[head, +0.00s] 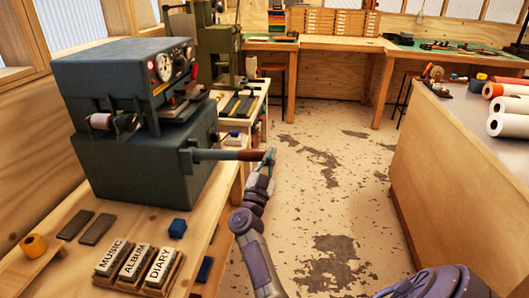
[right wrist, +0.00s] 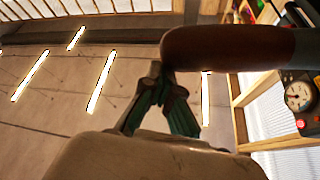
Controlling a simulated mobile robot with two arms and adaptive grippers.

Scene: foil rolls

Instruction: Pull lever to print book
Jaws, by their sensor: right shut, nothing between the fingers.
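The press machine (head: 135,110) is a dark blue-grey box with gauges, standing on the wooden bench at the left. Its lever (head: 225,154) sticks out to the right, roughly level, with a brown handle (head: 251,155) at its end. The handle also shows large in the right wrist view (right wrist: 225,48). My right gripper (head: 268,162) is at the free end of the handle. In the right wrist view its fingers (right wrist: 160,85) are shut and empty, close by the handle's end; I cannot tell whether they touch it. My left gripper is in no view.
Blocks marked MUSIC (head: 111,258), ALBUM (head: 136,262) and DIARY (head: 161,267) sit at the front of the bench, with a blue block (head: 178,228) behind. A counter (head: 455,150) with white and orange rolls (head: 510,105) is at the right. The floor between is clear.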

